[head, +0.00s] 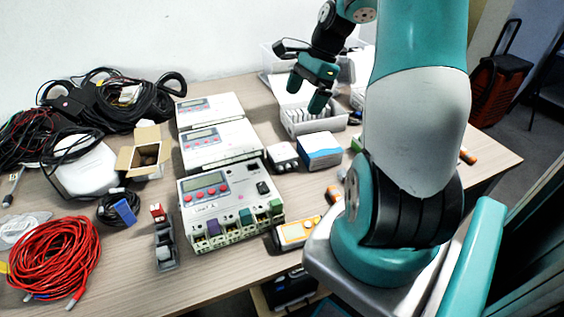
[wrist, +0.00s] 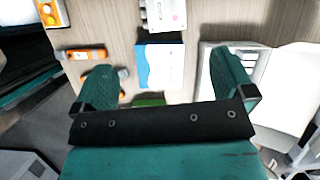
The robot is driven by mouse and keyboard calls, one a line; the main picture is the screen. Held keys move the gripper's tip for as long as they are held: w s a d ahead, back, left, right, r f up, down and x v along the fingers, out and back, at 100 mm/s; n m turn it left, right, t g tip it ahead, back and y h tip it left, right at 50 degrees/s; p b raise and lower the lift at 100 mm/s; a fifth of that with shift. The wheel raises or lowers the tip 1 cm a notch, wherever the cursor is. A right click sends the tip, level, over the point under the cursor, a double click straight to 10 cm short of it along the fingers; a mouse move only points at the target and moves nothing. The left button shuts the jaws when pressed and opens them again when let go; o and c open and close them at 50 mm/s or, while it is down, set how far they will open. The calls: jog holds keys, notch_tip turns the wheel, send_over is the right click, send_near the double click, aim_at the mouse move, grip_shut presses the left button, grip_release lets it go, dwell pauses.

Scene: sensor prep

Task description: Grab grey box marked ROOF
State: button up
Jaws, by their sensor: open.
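No ROOF label is legible in either view. My gripper (head: 308,90) is open and empty, above the open box in the head view, fingers pointing down.
White measuring devices (head: 222,198) fill the table's middle. A red cable coil (head: 53,259), black cables (head: 115,95) and a small cardboard box (head: 143,157) lie left. An orange meter (head: 297,233) lies near the front. A green item (wrist: 148,99) lies near the blue-and-white box.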

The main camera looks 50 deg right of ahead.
jog(key=b, duration=0.2)
send_over(283, 152)
jog(key=s+d, duration=0.1)
jog(key=d, duration=0.1)
jog(key=shift+m, duration=0.4)
jog(key=f, duration=1.1)
jog(key=shift+s+a+f, duration=0.1)
jog(key=shift+a, duration=0.1)
jog(key=x, duration=0.5)
jog(key=shift+a+f, duration=0.1)
jog(key=shift+f, duration=0.3)
jog(key=c, duration=0.7)
jog(key=shift+r, duration=0.1)
